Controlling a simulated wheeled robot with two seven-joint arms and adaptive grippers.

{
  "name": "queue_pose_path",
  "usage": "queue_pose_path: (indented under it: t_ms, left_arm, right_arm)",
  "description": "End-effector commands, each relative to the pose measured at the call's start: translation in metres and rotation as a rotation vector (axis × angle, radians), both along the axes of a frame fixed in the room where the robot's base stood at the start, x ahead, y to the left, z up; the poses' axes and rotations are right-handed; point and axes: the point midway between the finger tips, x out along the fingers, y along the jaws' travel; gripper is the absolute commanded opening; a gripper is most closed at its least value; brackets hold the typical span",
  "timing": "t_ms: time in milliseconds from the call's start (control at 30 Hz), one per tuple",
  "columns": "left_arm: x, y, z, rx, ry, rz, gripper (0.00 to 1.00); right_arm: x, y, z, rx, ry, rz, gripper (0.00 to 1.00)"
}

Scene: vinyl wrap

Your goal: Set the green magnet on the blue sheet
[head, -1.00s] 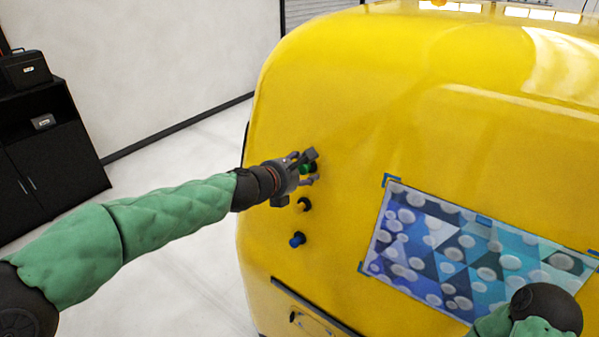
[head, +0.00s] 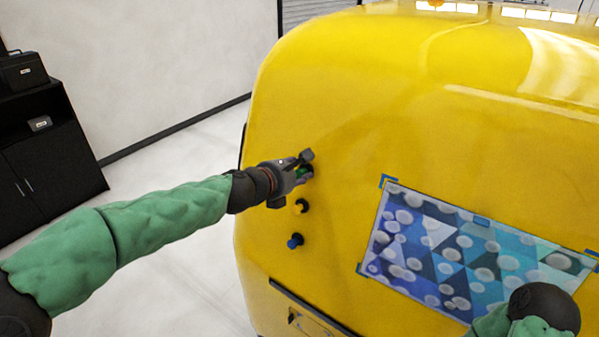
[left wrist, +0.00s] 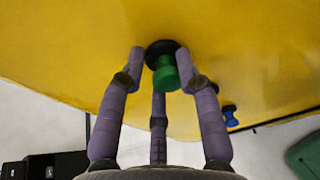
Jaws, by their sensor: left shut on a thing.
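The green magnet (left wrist: 166,76), with a black round base, sits on the yellow panel at the upper left of the blue sheet. In the head view the green magnet (head: 301,172) is mostly hidden by my left gripper (head: 304,168). My left gripper (left wrist: 162,80) is shut on it, with fingers around the green knob in the left wrist view. The blue sheet (head: 424,262), patterned with triangles and pale discs, lies on the panel to the right, with blue corner marks. My right arm shows at the lower right of the head view; its gripper is out of sight.
A yellow magnet (head: 301,206) and a blue magnet (head: 295,240) sit on the yellow panel (head: 340,110) below the green one. A black cabinet (head: 48,160) stands far left. The panel between magnets and sheet is clear.

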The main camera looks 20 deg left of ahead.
Motion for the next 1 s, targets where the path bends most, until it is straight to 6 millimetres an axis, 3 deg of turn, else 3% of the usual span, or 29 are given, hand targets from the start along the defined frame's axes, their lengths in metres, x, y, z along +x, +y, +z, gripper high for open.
queue_pose_path:
  t_ms: [1000]
  left_arm:
    - [-0.017, 0.006, 0.002, 0.001, 0.003, -0.001, 0.0]
  right_arm:
    - [0.0, 0.0, 0.003, 0.0, 0.0, 0.0, 0.37]
